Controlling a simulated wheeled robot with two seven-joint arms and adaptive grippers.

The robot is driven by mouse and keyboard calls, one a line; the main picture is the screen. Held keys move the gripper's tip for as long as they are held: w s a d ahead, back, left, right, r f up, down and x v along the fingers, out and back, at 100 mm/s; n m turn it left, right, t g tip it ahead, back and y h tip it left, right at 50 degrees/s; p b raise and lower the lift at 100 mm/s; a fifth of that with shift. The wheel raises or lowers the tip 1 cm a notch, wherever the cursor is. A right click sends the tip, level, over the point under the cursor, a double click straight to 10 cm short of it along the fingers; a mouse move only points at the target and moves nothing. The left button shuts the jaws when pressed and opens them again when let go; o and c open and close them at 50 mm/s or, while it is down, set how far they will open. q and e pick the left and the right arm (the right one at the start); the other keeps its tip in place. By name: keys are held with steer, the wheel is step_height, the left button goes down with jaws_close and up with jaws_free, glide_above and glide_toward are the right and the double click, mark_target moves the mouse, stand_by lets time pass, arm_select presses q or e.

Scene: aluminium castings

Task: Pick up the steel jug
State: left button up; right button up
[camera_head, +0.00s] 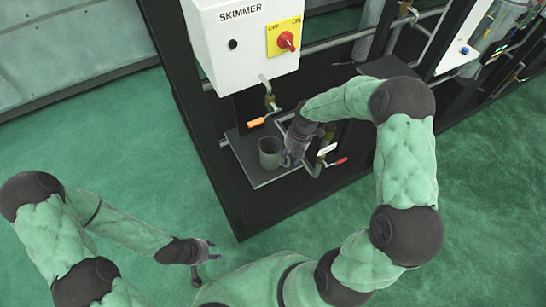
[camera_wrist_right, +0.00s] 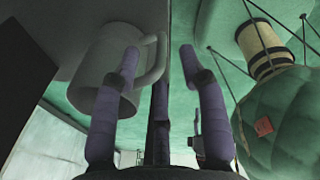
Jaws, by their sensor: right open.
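The steel jug (camera_head: 269,153) is a grey cylinder standing upright on a dark shelf plate (camera_head: 262,181) under the white box. In the right wrist view the jug (camera_wrist_right: 92,65) fills the upper left, with its handle (camera_wrist_right: 154,62) on its right side. My right gripper (camera_head: 288,158) is open just right of the jug. In the wrist view the right gripper (camera_wrist_right: 160,60) has one finger in front of the jug body, and the handle appears between the fingers; contact is unclear. My left gripper (camera_head: 210,262) is open and empty, low over the floor.
The white SKIMMER box (camera_head: 240,40) with a red switch (camera_head: 286,41) overhangs the shelf. A tap with an orange handle (camera_head: 256,122) is above the jug. A red-handled valve (camera_head: 340,161) is right of my right gripper. Dark frame posts (camera_head: 200,120) stand left.

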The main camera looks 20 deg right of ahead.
mark_target(288, 165)
steer(key=f, duration=0.1)
steer(key=f+b, duration=0.1)
steer(key=f, duration=0.1)
steer(key=f+b, duration=0.1)
steer(key=f, duration=0.1)
steer(key=shift+a, duration=0.3)
jaws_close()
